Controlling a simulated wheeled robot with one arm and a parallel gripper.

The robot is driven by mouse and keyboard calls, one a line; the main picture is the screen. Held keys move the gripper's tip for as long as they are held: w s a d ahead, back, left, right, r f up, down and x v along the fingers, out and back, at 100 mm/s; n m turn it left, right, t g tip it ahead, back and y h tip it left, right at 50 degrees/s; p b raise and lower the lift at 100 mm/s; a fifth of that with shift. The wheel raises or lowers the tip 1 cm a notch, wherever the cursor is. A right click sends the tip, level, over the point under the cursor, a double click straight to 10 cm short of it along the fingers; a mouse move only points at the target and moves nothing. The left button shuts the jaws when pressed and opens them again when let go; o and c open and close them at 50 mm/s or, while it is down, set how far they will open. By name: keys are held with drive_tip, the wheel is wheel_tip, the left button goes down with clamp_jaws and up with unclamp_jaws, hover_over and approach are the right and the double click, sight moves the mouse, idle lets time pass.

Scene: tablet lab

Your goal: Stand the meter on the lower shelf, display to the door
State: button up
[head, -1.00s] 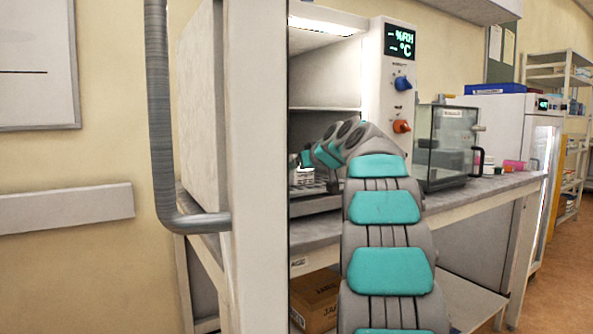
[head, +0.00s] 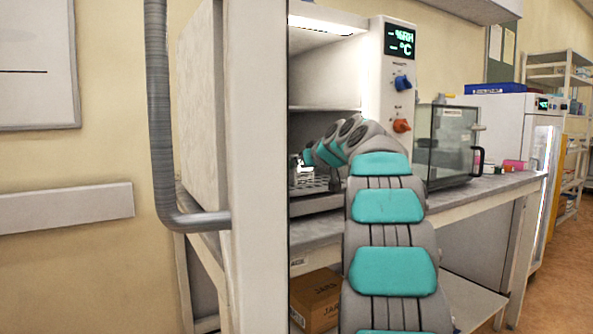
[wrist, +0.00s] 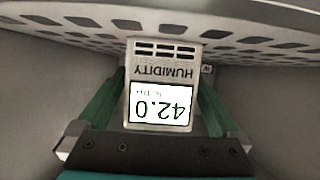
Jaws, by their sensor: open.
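The meter (wrist: 163,88) is a pale block marked HUMIDITY, with dark slots and a lit display reading 42.0. In the wrist view it appears upside down, its slotted end against the perforated lower shelf (wrist: 75,22) at the picture's top. The display faces my wrist camera, toward the chamber's open front. My gripper (wrist: 163,78) is open, with one green finger on each side of the meter and narrow gaps beside it. In the head view my arm reaches into the chamber, and the lower shelf (head: 312,184) shows partly. The meter is not clearly visible there.
The chamber's control panel (head: 399,95) with blue and orange knobs stands right of the opening. A tall white panel (head: 257,170) borders it on the left. A glass-walled box (head: 447,145) stands on the bench at right. A cardboard box (head: 316,298) lies below.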

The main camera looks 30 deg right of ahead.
drive_tip(key=b+v, duration=0.1)
drive_tip(key=v, duration=1)
drive_tip(key=shift+b, duration=0.35)
drive_tip(key=shift+s, duration=0.1)
